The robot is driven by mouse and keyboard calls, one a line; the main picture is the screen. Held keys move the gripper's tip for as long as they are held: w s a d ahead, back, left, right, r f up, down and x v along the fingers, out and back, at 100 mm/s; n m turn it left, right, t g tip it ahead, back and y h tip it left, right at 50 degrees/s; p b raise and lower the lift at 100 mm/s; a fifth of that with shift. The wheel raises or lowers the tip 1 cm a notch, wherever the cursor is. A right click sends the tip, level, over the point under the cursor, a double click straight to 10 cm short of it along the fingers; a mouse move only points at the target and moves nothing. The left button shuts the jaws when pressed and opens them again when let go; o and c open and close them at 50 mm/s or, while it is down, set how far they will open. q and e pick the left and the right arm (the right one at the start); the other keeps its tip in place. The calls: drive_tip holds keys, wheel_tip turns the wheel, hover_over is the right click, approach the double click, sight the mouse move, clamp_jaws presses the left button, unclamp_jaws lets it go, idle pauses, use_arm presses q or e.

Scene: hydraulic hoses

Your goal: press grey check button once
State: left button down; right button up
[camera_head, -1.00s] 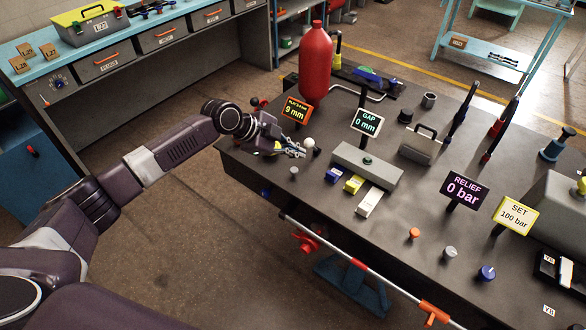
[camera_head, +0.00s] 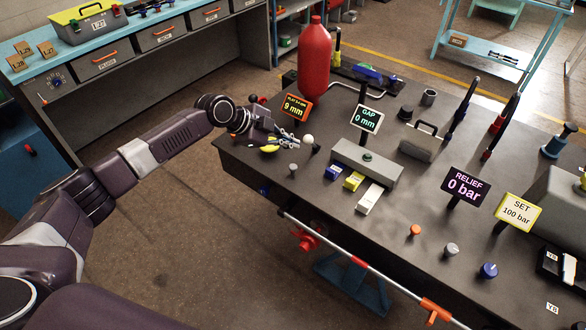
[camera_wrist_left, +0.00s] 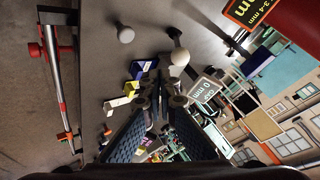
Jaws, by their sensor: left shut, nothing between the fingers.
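A small grey button (camera_head: 293,169) stands near the left end of the dark bench, in front of my left gripper in the head view. In the left wrist view a light grey round button (camera_wrist_left: 125,33) stands on the bench top, apart from the fingers. Another grey knob (camera_head: 451,249) is at the bench's front right. My right gripper is not in view.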

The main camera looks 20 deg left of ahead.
sight(291, 167)
use_arm(q)
wheel_tip(291, 167, down, 6)
drive_tip(key=b, duration=0.4)
drive_tip(key=shift+f, duration=0.15)
idle(0.4)
idle(0.7)
drive_tip(key=shift+f+b, duration=0.35)
drive_tip(key=shift+b, duration=0.1)
drive_tip(key=shift+f+b, duration=0.6)
drive_tip(key=shift+f, duration=0.05)
idle(0.5)
drive_tip(key=shift+r, duration=0.1)
idle(0.4)
drive_tip(key=shift+r+p, duration=0.55)
drive_tip(key=shift+r, duration=0.35)
